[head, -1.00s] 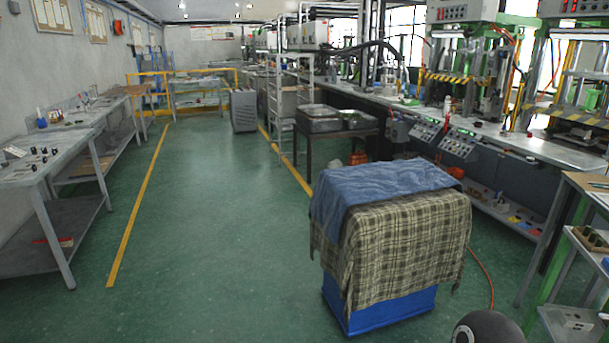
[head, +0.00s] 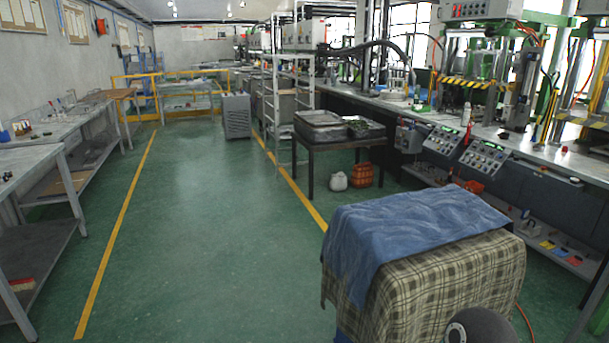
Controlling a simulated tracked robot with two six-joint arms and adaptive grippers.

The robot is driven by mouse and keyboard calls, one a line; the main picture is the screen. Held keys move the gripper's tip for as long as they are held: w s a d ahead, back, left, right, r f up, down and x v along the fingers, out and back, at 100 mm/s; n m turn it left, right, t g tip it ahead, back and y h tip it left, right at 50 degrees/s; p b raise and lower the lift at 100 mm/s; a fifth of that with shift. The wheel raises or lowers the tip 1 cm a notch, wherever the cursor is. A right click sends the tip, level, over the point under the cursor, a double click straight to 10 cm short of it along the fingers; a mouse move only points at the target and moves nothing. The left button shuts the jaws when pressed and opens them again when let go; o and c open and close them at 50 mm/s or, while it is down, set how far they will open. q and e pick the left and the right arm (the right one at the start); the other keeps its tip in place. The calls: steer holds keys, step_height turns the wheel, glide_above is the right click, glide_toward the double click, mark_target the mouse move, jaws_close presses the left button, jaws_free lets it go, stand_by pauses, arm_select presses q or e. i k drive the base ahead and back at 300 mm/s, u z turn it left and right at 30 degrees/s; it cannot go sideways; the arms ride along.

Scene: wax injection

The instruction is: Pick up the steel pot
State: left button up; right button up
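No steel pot can be made out for sure. A small pale, rounded container (head: 338,181) stands on the floor under the dark table; it is too small to tell whether it is steel. Shallow metal trays (head: 320,125) sit on top of that table. Neither of my grippers shows in the head view.
A stool or cart draped with blue and checked cloths (head: 430,265) stands close at front right. The dark table (head: 345,143), an orange container (head: 362,175) and a grey cabinet (head: 237,116) are farther off. Green floor (head: 200,230) is clear between the left workbench and yellow line.

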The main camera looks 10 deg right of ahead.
mark_target(539, 147)
steer(key=z, duration=0.05)
steer(key=i, duration=5.45)
steer(key=z, duration=1.95)
steer(key=i, duration=0.15)
steer(key=z, duration=1.2)
